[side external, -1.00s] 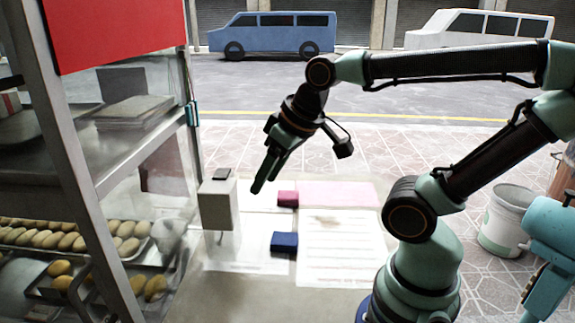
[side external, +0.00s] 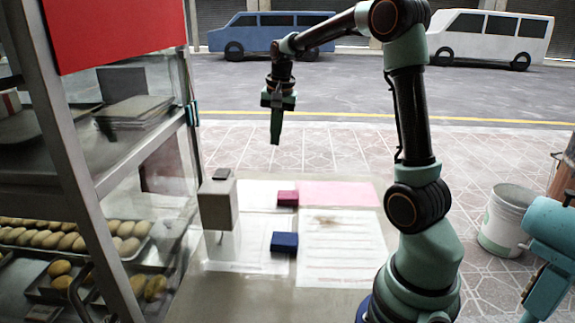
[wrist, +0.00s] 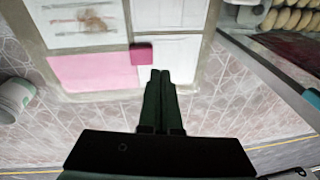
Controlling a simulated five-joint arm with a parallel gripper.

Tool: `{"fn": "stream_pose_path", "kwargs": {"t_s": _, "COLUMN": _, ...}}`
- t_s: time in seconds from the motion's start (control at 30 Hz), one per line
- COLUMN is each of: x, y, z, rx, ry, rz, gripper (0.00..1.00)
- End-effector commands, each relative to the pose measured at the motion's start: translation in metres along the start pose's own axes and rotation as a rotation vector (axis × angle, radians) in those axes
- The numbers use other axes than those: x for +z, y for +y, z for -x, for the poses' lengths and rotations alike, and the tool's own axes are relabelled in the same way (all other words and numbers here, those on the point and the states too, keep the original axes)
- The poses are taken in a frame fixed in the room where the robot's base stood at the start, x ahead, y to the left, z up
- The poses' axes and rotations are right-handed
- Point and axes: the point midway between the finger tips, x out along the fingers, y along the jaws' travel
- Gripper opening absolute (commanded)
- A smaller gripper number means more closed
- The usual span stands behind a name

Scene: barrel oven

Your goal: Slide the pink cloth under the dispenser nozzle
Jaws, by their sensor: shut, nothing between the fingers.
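The small dark-pink cloth (side external: 288,198) looks like a thick folded block and lies on the tabletop, right of the dispenser (side external: 218,204). The dispenser is a pale box with a thin nozzle (side external: 220,237) below it. My gripper (side external: 275,142) points down, shut and empty, in the air above and apart from the cloth. In the wrist view the cloth (wrist: 141,53) shows just beyond and left of my closed fingertips (wrist: 160,74). The area under the nozzle shows no cloth.
A blue block (side external: 285,242) lies in front of the cloth. A flat light-pink sheet (side external: 338,194) and a printed paper (side external: 343,247) lie to the right. A glass cabinet with metal posts (side external: 88,170) stands at left. A bucket (side external: 506,220) stands at right.

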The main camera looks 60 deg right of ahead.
Motion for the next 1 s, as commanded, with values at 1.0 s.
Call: {"fn": "stream_pose_path", "kwargs": {"t_s": 1.0, "x": -0.125, "y": 0.115, "z": -0.181, "rx": 0.184, "ry": -0.093, "rz": -0.789, "gripper": 0.0}}
